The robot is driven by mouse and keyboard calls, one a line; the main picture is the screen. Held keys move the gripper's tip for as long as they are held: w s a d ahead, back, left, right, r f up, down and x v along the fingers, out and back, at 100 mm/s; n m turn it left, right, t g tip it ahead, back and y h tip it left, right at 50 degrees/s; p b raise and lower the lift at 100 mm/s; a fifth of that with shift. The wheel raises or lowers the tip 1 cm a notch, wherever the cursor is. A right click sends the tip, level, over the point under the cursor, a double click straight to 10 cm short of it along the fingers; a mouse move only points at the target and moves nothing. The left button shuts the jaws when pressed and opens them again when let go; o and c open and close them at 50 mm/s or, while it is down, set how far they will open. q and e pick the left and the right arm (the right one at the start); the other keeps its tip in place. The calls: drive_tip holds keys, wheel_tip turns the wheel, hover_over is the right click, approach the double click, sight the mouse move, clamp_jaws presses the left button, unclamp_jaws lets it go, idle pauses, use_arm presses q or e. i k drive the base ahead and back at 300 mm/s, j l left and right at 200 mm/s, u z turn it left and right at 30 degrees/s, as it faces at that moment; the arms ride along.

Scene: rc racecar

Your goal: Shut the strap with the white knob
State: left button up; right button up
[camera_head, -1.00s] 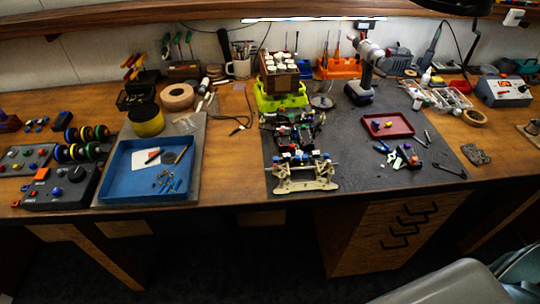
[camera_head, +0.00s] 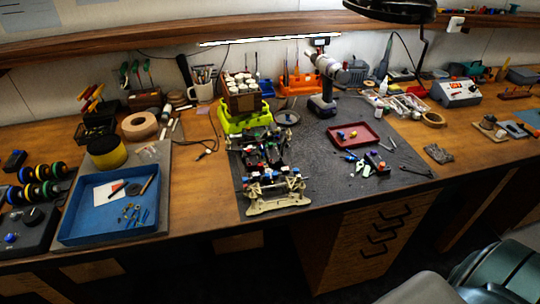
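The RC car chassis (camera_head: 262,160) sits on the dark grey work mat in the middle of the bench, with its pale end plate (camera_head: 278,206) toward the front edge. Dark parts and small blue, red and green pieces crowd the chassis. The strap and its white knob are too small to make out on it. Neither of my grippers is in view.
A green stand (camera_head: 246,119) with a box of white-capped items is behind the car. A blue tray (camera_head: 80,221) lies left, a red tray (camera_head: 372,141) right. Bare wood (camera_head: 198,190) lies left of the mat (camera_head: 325,185).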

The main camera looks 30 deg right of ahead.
sight(286, 145)
drive_tip(key=l+u, duration=0.1)
drive_tip(key=l, duration=0.35)
drive_tip(key=k+l, duration=0.1)
drive_tip(key=l, duration=0.35)
drive_tip(key=l+u, duration=0.15)
drive_tip(key=l, duration=0.3)
drive_tip(key=k+l, duration=0.1)
drive_tip(key=l, duration=0.35)
drive_tip(key=k+l+u, duration=0.15)
drive_tip(key=l, duration=0.7)
drive_tip(key=k+l+u, duration=0.15)
drive_tip(key=l, duration=0.3)
drive_tip(key=j+u, duration=0.5)
drive_tip(key=u, duration=0.15)
